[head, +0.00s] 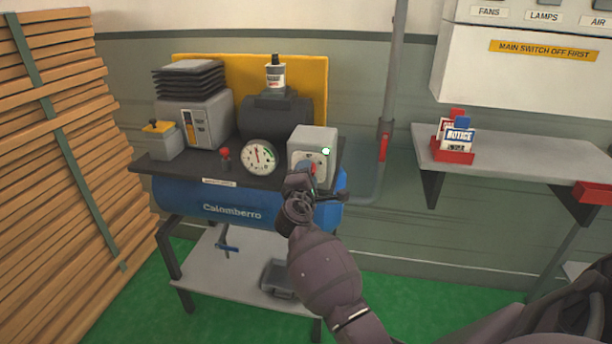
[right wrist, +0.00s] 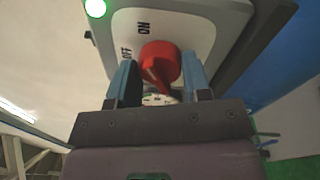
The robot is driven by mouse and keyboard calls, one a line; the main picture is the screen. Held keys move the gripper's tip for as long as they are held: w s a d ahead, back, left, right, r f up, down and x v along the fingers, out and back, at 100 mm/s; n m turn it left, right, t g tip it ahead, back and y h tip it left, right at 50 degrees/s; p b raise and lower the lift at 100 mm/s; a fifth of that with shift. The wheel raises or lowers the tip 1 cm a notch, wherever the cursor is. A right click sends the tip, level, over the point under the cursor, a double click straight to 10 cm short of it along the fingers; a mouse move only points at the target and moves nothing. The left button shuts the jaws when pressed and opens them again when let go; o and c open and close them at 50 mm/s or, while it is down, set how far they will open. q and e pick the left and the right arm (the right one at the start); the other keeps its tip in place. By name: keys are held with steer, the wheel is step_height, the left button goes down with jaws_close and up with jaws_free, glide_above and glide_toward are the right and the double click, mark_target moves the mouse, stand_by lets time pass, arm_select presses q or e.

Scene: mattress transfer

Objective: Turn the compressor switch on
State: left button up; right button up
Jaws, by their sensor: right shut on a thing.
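The grey switch box (head: 314,137) stands at the right end of the blue compressor (head: 240,212). A green light (head: 326,151) glows on its face, and shows in the right wrist view (right wrist: 95,8). The red rotary switch (right wrist: 160,62) sits on a pale plate marked ON and OFF. My right gripper (head: 307,170) is at the front of the box. In the right wrist view its two blue fingers (right wrist: 160,76) are shut on the red switch, one on each side. I cannot tell which label the switch points at. My left gripper is not in view.
A round gauge (head: 259,157) and a small red knob (head: 225,158) are left of the box. A pipe with a red handle (head: 384,146) runs at its right. A wall shelf (head: 500,162) is further right, stacked planks (head: 55,180) at the left.

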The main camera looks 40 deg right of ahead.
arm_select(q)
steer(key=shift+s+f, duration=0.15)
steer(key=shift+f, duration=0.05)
arm_select(e)
steer(key=shift+f, duration=0.1)
steer(key=o, duration=0.6)
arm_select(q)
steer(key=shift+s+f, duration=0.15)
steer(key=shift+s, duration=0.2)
arm_select(e)
steer(key=o, duration=0.3)
arm_select(q)
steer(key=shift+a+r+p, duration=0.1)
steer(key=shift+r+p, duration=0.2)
steer(key=shift+p, duration=0.05)
arm_select(e)
steer(key=v, duration=1)
steer(key=shift+s+a, duration=0.25)
steer(key=shift+a, duration=0.05)
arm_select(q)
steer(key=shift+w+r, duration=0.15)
